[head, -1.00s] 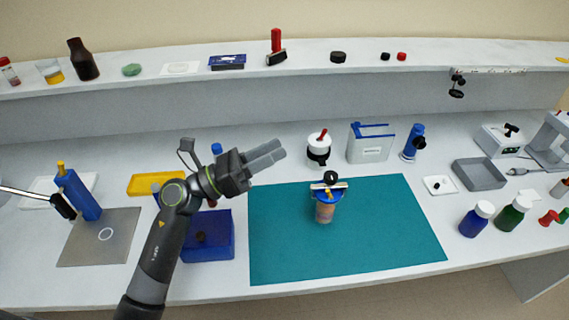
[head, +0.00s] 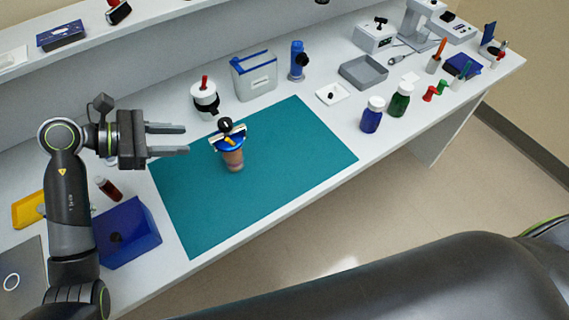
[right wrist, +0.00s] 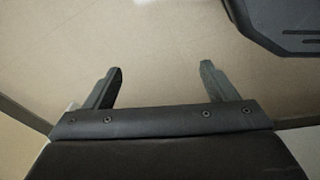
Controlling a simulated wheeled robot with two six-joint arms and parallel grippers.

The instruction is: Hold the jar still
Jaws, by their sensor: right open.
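The jar (head: 233,160) stands upright on the teal mat (head: 290,150). It has a brownish body and a blue top, with a pale bar and a black knob over it. My left gripper (head: 187,140) is to the left of the jar, with its two fingers apart and pointing right toward the jar's top. Nothing shows between the fingers, and they look apart from the jar. My right gripper (right wrist: 110,85) is open and empty in the right wrist view, over bare floor. The jar is not in the right wrist view.
A blue box (head: 127,232) and a dark red vial (head: 108,188) are near my left arm. A white-and-black pot (head: 204,100) and a grey container (head: 254,76) stand behind the mat. Blue (head: 372,115) and green (head: 399,100) bottles stand to the right. The mat's right part is clear.

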